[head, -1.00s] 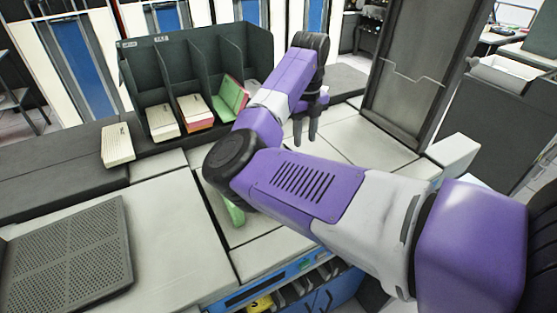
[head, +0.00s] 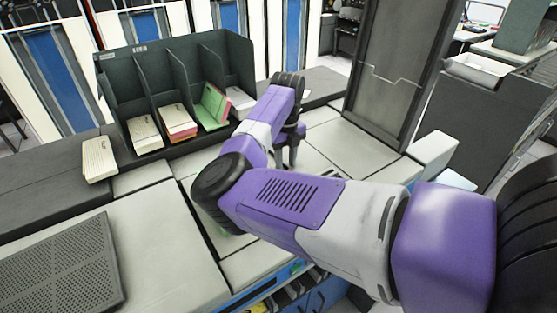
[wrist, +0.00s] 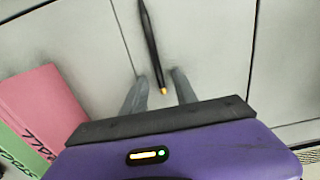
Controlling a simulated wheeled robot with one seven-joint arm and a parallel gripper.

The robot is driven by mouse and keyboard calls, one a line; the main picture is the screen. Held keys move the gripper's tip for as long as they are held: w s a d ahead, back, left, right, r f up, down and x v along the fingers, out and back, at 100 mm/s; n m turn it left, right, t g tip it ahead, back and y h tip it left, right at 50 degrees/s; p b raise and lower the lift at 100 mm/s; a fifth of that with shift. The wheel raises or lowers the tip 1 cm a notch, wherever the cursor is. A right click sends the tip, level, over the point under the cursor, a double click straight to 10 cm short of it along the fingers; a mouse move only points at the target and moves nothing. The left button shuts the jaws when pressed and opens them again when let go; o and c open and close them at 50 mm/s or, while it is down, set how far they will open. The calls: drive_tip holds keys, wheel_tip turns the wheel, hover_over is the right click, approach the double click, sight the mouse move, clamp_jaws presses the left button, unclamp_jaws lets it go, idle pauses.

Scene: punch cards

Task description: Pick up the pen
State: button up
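A dark, slim pen (wrist: 151,42) with an orange end lies on the pale grey counter (wrist: 75,40) in the wrist view. Its orange end points back toward my gripper (wrist: 159,78). My gripper's two grey fingers are apart, one on each side of the pen's orange end in the picture. Nothing is held between them, and I cannot tell how high they are above the counter. In the head view my gripper (head: 286,157) points down over the pale counter. The pen does not show in that view, where my arm covers part of the counter.
Pink cards (wrist: 42,105) and green cards (wrist: 20,150) lie left of my gripper in the wrist view. A dark sorter rack (head: 120,90) with several card stacks stands behind the arm. A tall dark panel (head: 400,70) stands to the right. A perforated panel (head: 65,265) is at left.

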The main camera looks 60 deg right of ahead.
clamp_jaws()
idle(0.6)
